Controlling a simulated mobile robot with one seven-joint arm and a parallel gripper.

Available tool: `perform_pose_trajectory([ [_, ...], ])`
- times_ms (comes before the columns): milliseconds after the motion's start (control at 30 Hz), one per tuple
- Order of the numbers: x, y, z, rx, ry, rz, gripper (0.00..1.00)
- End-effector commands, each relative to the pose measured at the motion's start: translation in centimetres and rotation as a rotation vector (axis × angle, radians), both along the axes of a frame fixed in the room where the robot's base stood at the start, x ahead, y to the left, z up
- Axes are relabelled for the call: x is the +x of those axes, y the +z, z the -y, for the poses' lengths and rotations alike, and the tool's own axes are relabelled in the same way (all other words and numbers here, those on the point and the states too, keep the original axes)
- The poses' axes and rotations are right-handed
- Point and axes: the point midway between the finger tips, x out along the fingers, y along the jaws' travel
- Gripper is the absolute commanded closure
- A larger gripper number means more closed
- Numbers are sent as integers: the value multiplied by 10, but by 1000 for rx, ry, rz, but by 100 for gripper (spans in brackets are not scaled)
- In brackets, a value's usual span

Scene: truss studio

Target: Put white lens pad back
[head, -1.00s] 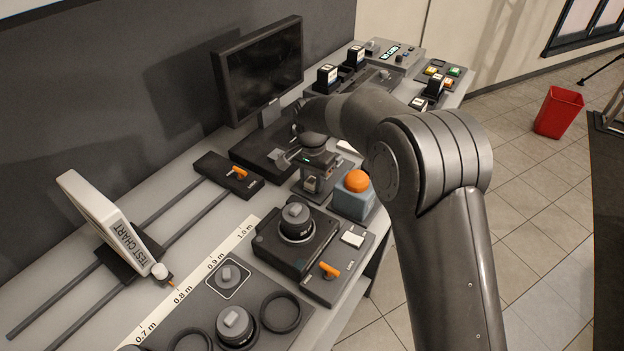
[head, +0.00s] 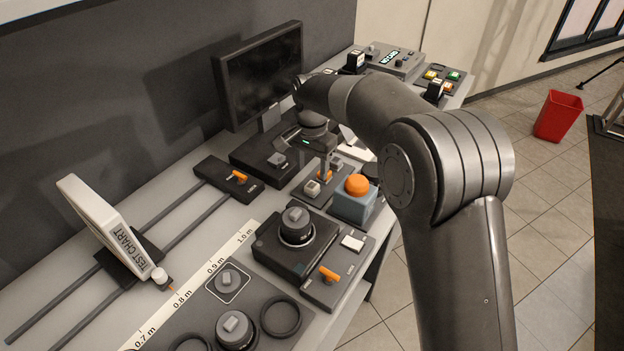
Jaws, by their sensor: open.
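A dark lens tray (head: 196,310) lies at the front of the bench. It has a white-outlined square pad (head: 246,275) with a small grey-capped piece (head: 228,280) on it, and a larger lens (head: 236,330) beside it. A separate small white square (head: 352,242) is on the dark camera base. I cannot tell which one the task calls the white lens pad.
A black camera (head: 294,243) with an upright lens stands on its base, near a blue-grey block with an orange button (head: 357,185). The test chart (head: 112,228) stands on rails at left. A monitor (head: 262,75) is behind my gripper. A red bin (head: 558,115) is on the floor.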

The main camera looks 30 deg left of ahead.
Motion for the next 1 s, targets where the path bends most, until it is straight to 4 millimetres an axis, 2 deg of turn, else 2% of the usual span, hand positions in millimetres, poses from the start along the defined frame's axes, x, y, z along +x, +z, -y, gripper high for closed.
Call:
perform_pose_trajectory([
  [100, 0, 24, 0, 2, 0, 1, 47],
  [300, 0, 49, 0, 0, 0, 0, 47],
  [700, 2, 58, 5, 2, -1, 3, 47],
  [767, 6, 65, 15, 8, -1, 9, 47],
  [867, 15, 85, 47, 23, -4, 29, 47],
  [1000, 25, 119, 113, 50, -2, 73, 47],
])
